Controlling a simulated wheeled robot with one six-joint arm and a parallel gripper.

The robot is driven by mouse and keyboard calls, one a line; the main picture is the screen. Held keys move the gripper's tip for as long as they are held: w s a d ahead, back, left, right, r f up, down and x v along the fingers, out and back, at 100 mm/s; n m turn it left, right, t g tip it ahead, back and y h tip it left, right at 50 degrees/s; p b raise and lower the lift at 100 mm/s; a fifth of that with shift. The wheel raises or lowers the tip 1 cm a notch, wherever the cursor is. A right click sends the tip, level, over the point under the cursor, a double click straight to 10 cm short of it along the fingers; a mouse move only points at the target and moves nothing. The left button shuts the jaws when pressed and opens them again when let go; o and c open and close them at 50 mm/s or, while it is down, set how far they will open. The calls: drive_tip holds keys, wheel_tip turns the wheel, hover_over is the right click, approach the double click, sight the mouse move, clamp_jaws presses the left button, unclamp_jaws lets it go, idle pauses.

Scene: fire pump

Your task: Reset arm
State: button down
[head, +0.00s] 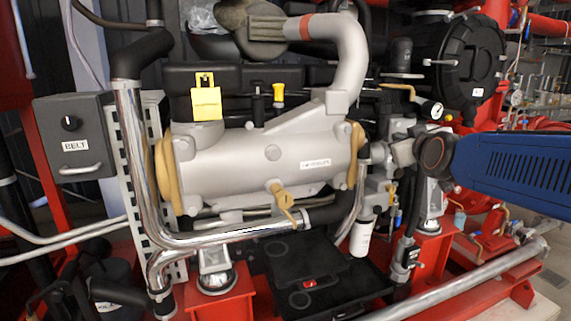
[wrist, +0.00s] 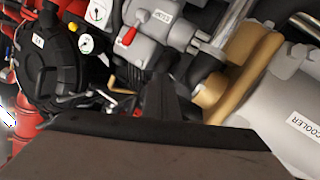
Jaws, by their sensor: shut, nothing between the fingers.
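My blue arm (head: 515,170) reaches in from the right edge in the head view. Its dark round joint and a grey end piece stand in front of the pump's right side. In the wrist view my gripper (wrist: 165,98) is a dark shape pointing up from the broad brown body at the bottom. Its fingers are together with nothing between them. It appears apart from the machine parts behind it. In the head view the fingers cannot be made out clearly.
The grey cooler cylinder (head: 265,165) with tan end caps fills the middle. A yellow tag (head: 206,105) hangs above it. A belt box (head: 78,138) is at the left. A round black housing (head: 458,68) and a gauge (head: 432,110) are near my arm. Red frame parts and pipes lie below.

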sight(462, 14)
drive_tip(key=s+a+f+m+g, duration=0.15)
drive_tip(key=s+f+g, duration=0.45)
drive_tip(key=s+f, duration=0.95)
drive_tip(key=s+f+m+g, duration=0.2)
drive_tip(key=s+f+g, duration=0.4)
drive_tip(key=s+f, duration=0.95)
drive_tip(key=w+r+n+t, duration=0.3)
drive_tip(key=w+r+t, duration=0.9)
drive_tip(key=w+r, duration=2.25)
drive_tip(key=w+d+r+m+t+h, duration=0.1)
drive_tip(key=w+d+r+t+h, duration=0.2)
drive_tip(key=r, duration=0.6)
drive_tip(key=w+d+r+m+t+h, duration=0.1)
drive_tip(key=w+d+r+t+h, duration=0.15)
drive_tip(key=w+d+r, duration=0.4)
drive_tip(key=w+d+r+m+g+h, duration=0.2)
drive_tip(key=d+r+m+g+h, duration=1)
drive_tip(key=r+h, duration=0.4)
drive_tip(key=shift+w+d+m+g+h, duration=0.2)
drive_tip(key=shift+d+m+g+h, duration=0.25)
drive_tip(key=shift+d+h, duration=0.75)
drive_tip(key=shift+a, duration=0.1)
